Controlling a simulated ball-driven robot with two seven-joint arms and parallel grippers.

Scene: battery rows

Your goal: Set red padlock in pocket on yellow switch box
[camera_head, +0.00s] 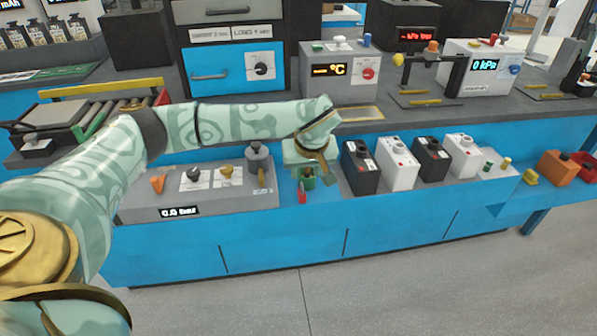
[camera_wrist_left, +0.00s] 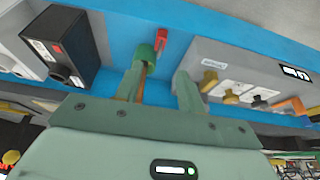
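My left gripper (camera_head: 306,178) hangs over the blue bench front, between the grey pressure panel and the black and white batteries. In the left wrist view its fingers (camera_wrist_left: 164,78) are apart, with blue bench visible between them. A small green part (camera_wrist_left: 147,52) with a red piece (camera_wrist_left: 160,40) shows at the tip of one finger; the red piece (camera_head: 302,193) also shows below the gripper in the head view. I cannot tell whether it is the red padlock, or whether it touches the finger. I cannot make out a yellow switch box with a pocket. My right gripper is not in view.
A black battery (camera_head: 360,168) stands right of the gripper, with other batteries beyond it. The grey panel (camera_head: 205,197) with knobs is on the left. An orange box (camera_head: 556,168) and a red container (camera_head: 584,162) are at far right. A temperature box (camera_head: 342,72) stands behind.

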